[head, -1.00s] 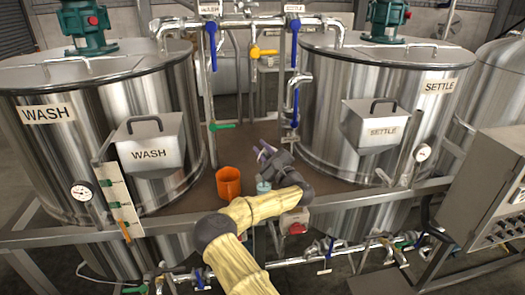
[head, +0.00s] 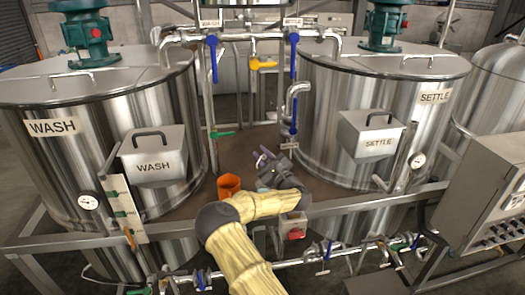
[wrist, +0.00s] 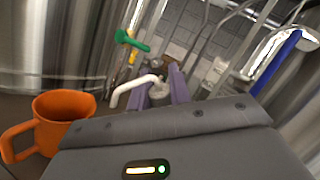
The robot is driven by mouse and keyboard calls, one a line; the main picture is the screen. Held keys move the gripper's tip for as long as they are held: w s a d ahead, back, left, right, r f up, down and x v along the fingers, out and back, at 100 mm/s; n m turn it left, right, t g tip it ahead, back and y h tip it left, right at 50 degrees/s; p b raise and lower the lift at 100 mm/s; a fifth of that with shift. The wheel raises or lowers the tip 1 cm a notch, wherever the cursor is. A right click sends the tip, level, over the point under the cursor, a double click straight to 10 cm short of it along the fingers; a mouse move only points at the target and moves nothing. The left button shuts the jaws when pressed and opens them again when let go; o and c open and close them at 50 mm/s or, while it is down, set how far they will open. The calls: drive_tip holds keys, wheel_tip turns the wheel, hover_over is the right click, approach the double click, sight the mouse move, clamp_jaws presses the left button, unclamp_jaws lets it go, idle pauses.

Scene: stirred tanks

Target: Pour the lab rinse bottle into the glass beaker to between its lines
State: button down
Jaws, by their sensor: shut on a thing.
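My gripper (head: 264,157) is above the brown deck between the two tanks. In the wrist view its purple fingers (wrist: 160,92) are shut on the lab rinse bottle (wrist: 159,97), of which a grey top and a curved white spout (wrist: 132,87) show. The spout reaches to the left of the fingers. The bottle's body is hidden by my gripper housing, so its tilt and contents cannot be told. A small pale teal vessel (head: 263,189), perhaps the glass beaker, shows behind my arm in the head view. It is mostly covered; its lines and level cannot be read.
An orange mug (head: 229,183) stands on the deck left of my gripper, also in the wrist view (wrist: 62,117). The WASH tank (head: 60,150) and SETTLE tank (head: 325,120) flank the deck. Pipes with blue-handled valves (head: 294,105) rise behind. A metal rail (head: 370,200) runs in front.

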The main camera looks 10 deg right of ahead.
drive_tip(key=shift+r+m+p, duration=0.3)
drive_tip(key=shift+p, duration=0.6)
drive_tip(key=shift+r+m+g+h+p, duration=0.25)
drive_tip(key=shift+m+p, duration=0.6)
drive_tip(key=shift+p, duration=1.35)
drive_tip(key=shift+r+m+g+h+p, duration=0.1)
drive_tip(key=shift+r+m+h+p, duration=0.55)
drive_tip(key=shift+p, duration=1.55)
drive_tip(key=shift+r+m+g+h+p, duration=0.2)
drive_tip(key=shift+r+m+g+p, duration=0.15)
drive_tip(key=shift+r+m+p, duration=0.55)
drive_tip(key=shift+r+m+g+h+p, duration=0.25)
drive_tip(key=shift+r+m+p, duration=0.25)
drive_tip(key=shift+m+p, duration=0.8)
drive_tip(key=shift+m, duration=0.3)
drive_tip(key=shift+f, duration=0.1)
